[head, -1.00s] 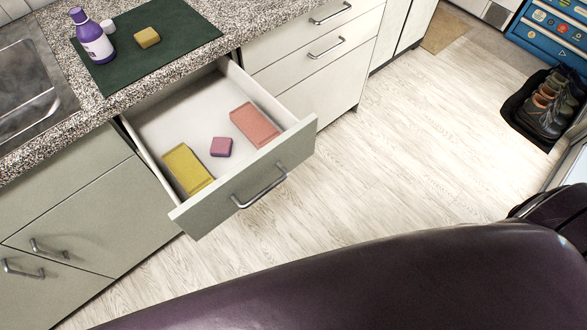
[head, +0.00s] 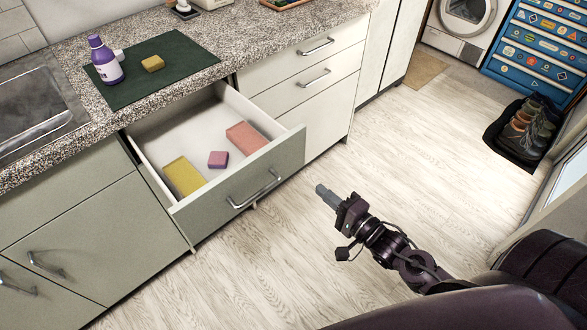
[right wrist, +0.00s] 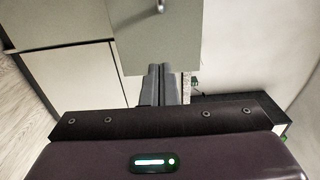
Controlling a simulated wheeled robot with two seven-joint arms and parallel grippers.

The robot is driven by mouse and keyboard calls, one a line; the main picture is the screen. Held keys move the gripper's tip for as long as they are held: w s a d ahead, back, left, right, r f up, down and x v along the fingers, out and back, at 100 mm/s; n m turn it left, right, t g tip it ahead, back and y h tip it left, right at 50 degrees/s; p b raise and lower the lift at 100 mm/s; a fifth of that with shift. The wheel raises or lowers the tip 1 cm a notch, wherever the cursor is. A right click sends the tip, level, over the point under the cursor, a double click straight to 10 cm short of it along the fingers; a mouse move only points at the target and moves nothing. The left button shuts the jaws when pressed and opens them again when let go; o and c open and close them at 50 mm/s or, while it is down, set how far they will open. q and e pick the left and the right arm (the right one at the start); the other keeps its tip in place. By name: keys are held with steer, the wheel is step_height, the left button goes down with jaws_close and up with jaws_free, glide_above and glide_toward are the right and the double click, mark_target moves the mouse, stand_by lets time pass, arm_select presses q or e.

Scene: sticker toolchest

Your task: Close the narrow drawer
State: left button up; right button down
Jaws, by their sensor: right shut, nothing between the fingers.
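The narrow drawer is pulled out below the counter, and its grey-green front (head: 240,180) has a silver bar handle (head: 255,190). A yellow block (head: 183,177), a small purple block (head: 218,159) and a pink block (head: 245,138) lie inside it. My right gripper (head: 322,190) is shut and empty, over the floor to the right of the drawer front and apart from it. In the right wrist view, the shut fingers (right wrist: 160,82) point toward a grey-green panel (right wrist: 155,35) with part of a handle at the top. My left gripper is not in view.
A purple bottle (head: 105,62) and a yellow sponge (head: 153,63) are on a dark green mat (head: 185,55) on the speckled counter. Shut drawers (head: 305,85) stand to the right. A shoe tray (head: 500,148) and a blue tool chest (head: 540,50) are farther right. The pale floor (head: 420,150) is clear.

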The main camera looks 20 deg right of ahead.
mark_target(285, 161)
steer(key=x, duration=1)
steer(key=shift+w, duration=0.15)
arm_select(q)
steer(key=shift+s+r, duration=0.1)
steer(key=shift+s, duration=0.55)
arm_select(e)
steer(key=shift+w+a+f, duration=0.1)
steer(key=shift+w+a, duration=0.15)
steer(key=shift+w, duration=0.2)
